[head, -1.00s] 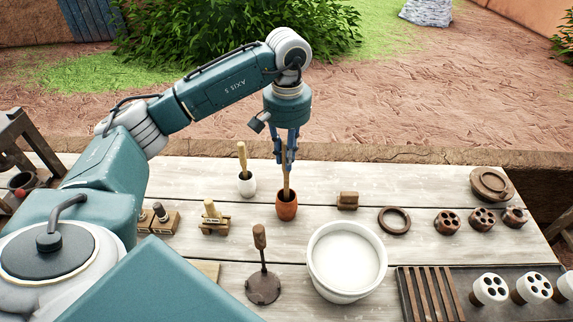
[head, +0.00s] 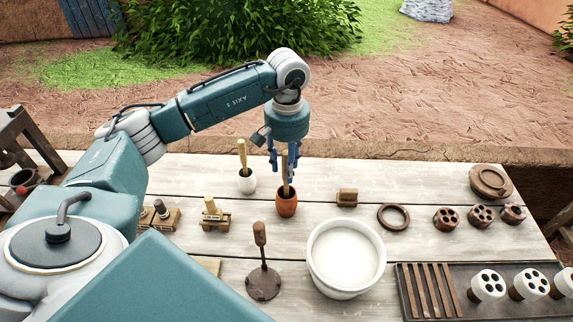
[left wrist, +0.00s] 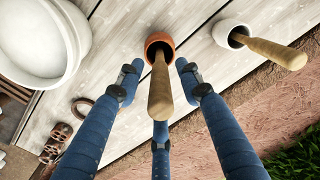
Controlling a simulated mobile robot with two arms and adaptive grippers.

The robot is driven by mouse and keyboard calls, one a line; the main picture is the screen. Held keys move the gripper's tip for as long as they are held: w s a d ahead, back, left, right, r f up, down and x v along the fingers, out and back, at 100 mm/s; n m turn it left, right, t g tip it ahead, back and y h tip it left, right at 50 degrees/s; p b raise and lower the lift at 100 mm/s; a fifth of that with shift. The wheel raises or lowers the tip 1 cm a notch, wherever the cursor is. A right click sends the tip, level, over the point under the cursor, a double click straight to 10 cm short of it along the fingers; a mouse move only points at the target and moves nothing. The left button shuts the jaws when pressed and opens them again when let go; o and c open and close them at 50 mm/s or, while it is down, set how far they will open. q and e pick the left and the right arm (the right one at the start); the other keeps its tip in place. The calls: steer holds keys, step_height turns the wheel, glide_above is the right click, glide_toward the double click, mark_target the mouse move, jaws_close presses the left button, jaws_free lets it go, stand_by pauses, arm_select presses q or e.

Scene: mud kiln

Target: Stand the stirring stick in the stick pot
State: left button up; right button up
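The wooden stirring stick (left wrist: 160,92) stands in the orange clay stick pot (head: 287,205), its lower end inside the pot and its upper part above the rim. The pot's rim also shows in the left wrist view (left wrist: 158,41). My left gripper (head: 283,165) is above the pot, pointing down. Its blue fingers are spread around the stick, with visible gaps between them and the wood in the left wrist view. The stick's foot inside the pot is hidden. My right gripper is in neither view.
A white pot (head: 246,183) with another wooden handle stands just left of the stick pot. A large white bowl (head: 314,275) and a dark round-footed tool (head: 263,284) are nearer me. A brown block (head: 347,197) and a ring (head: 394,217) lie to the right.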

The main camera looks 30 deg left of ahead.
arm_select(q)
steer(key=shift+r, duration=0.45)
step_height(320, 180, up, 10)
steer(key=b, duration=0.2)
steer(key=shift+r+b, duration=0.1)
steer(key=shift+b, duration=0.25)
steer(key=shift+r, duration=0.65)
